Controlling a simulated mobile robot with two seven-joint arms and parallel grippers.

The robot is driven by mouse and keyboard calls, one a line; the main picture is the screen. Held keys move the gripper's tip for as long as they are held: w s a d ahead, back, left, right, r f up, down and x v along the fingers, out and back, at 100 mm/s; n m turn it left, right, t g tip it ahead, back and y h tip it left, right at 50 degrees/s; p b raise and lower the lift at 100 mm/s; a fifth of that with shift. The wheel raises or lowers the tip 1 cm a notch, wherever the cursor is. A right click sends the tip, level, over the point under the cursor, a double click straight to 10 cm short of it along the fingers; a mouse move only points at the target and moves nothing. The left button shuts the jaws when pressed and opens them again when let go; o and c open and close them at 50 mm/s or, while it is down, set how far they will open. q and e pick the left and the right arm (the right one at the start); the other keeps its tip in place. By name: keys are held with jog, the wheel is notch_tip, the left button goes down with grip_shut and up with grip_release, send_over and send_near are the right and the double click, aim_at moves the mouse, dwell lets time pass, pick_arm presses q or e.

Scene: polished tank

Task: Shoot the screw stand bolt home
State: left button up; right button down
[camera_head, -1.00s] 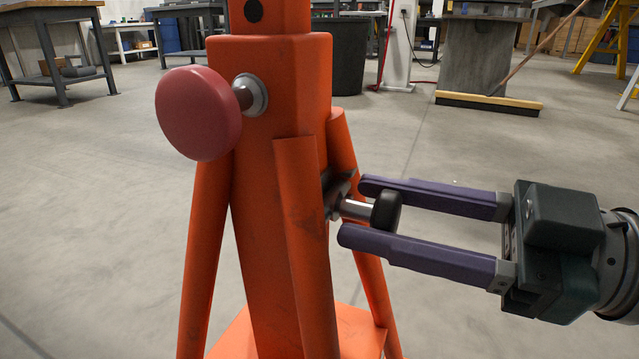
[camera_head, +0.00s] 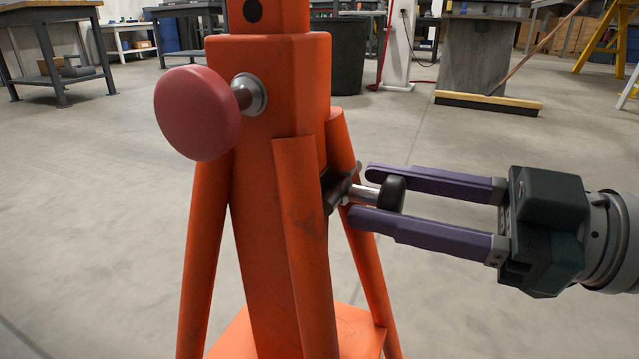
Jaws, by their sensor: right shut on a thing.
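The orange screw stand (camera_head: 280,190) stands upright in the middle of the view, with sloping legs and a large red round knob (camera_head: 197,112) at its upper left. Its bolt (camera_head: 363,194), a bright metal shank with a black knob (camera_head: 392,196), sticks out from a dark bracket on the stand's right side. My right gripper (camera_head: 364,196) comes in from the right. Its two purple fingers are shut on the black knob, one above and one below. The bolt's inner end is hidden behind the stand's front leg. My left gripper is not in view.
A workbench (camera_head: 55,45) stands at the back left and a dark bin (camera_head: 337,55) behind the stand. The concrete floor around the stand is clear.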

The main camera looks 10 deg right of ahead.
jog(key=shift+w+d, duration=0.15)
jog(key=c, duration=0.6)
grip_release()
jog(key=shift+c, duration=0.2)
jog(key=shift+b+v, duration=0.35)
jog(key=shift+v, duration=3.15)
